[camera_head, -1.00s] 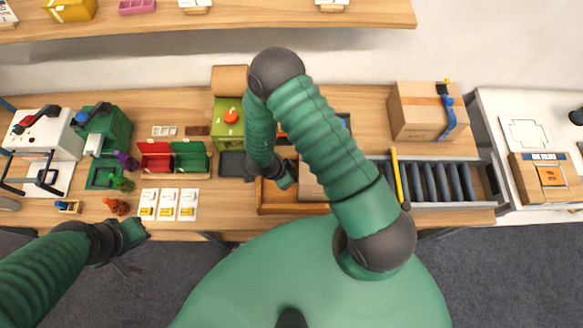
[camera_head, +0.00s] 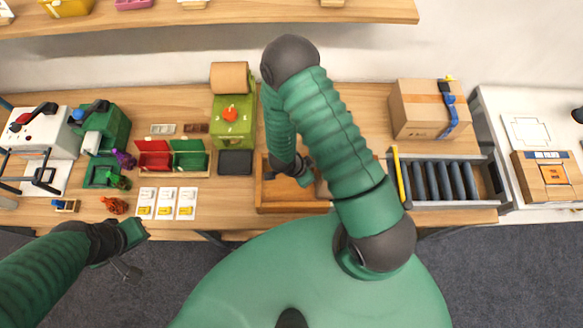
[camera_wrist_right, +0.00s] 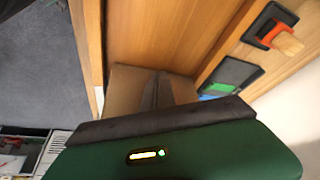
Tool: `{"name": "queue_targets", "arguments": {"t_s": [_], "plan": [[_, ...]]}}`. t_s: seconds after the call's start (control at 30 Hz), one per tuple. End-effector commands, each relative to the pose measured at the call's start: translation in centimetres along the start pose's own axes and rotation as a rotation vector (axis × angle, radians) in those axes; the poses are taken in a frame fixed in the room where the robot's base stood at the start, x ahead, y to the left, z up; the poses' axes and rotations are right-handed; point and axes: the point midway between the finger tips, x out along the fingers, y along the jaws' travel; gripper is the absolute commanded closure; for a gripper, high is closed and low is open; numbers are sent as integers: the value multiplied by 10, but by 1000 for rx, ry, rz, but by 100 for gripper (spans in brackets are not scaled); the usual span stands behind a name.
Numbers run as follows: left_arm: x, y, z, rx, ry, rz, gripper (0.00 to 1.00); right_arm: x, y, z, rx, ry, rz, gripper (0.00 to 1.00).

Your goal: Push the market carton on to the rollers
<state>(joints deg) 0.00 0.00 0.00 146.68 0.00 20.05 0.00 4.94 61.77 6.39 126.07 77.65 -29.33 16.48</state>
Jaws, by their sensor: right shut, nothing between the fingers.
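A brown cardboard carton (camera_head: 322,189) is at the right part of the shallow wooden tray (camera_head: 280,207), mostly hidden under my right arm. It also shows in the right wrist view (camera_wrist_right: 122,92), just beyond the fingertips. My right gripper (camera_head: 304,178) is shut and empty, at the carton's left side and seemingly against it. Its dark fingers show in the right wrist view (camera_wrist_right: 157,92). The dark rollers (camera_head: 442,181) lie in a grey frame to the right of the arm. My left gripper (camera_head: 127,268) hangs in front of the table's front edge, away from the carton; its jaws are unclear.
A yellow bar (camera_head: 399,176) stands at the rollers' left end. A larger taped box (camera_head: 420,110) with a blue dispenser (camera_head: 448,110) sits behind the rollers. A green machine (camera_head: 233,122) and red and green bins (camera_head: 173,160) stand left of the tray.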

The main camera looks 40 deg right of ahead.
Motion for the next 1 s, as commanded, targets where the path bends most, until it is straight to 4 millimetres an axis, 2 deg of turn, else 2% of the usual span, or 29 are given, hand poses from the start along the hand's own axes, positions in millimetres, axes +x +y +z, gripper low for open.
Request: {"name": "queue_targets", "arguments": {"t_s": [0.83,0.93,1.0], "plan": [[25,0,6,0,0,0,100,19,26,-40,1,0,2,100],[17,0,4,0,0,0,100,12,25,-42,0,-1,1,100],[4,0,1,0,0,0,100,0,25,-46,0,0,1,100]]}}
